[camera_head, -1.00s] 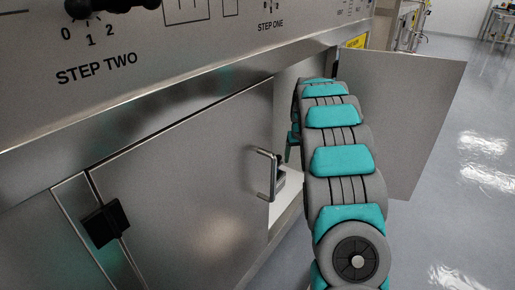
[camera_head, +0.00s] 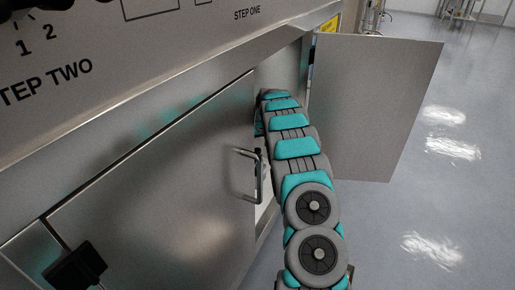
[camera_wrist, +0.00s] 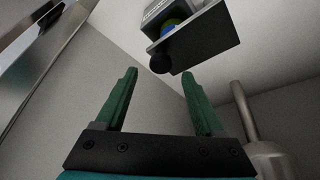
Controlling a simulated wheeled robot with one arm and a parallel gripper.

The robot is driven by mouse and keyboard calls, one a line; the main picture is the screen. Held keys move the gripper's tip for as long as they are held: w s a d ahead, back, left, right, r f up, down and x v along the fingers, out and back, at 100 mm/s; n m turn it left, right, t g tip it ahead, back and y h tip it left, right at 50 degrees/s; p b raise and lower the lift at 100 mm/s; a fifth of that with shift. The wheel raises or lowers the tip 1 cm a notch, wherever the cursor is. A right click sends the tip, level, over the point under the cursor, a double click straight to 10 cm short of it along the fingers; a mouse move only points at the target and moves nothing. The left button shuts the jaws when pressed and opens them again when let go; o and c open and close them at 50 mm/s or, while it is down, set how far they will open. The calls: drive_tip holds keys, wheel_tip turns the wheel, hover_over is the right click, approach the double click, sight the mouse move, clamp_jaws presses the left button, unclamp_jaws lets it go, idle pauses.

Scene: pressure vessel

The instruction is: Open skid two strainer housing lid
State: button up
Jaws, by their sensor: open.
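My gripper (camera_wrist: 157,76) is open and empty in the wrist view, its two green fingers well apart. Beyond the fingertips is a small grey box (camera_wrist: 160,12) with a dark flat plate (camera_wrist: 195,42) and a round black knob (camera_wrist: 162,63) at the plate's left corner. A blue and green patch shows on the box. I cannot tell for sure whether this is the strainer housing and its lid. The knob appears apart from the fingers. In the head view my arm reaches into the cabinet opening, and my gripper is hidden inside.
The right cabinet door (camera_head: 375,105) stands open beside my arm. The left door (camera_head: 160,190), with a bar handle (camera_head: 250,175), is closed close to my arm's left. A grey cylindrical post (camera_wrist: 242,110) stands at right in the wrist view. Clear floor (camera_head: 440,190) lies to the right.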

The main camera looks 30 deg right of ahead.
sight(258, 150)
drive_tip(key=shift+x, duration=1.8)
drive_tip(key=shift+a, duration=0.1)
drive_tip(key=shift+c, duration=0.4)
clamp_jaws()
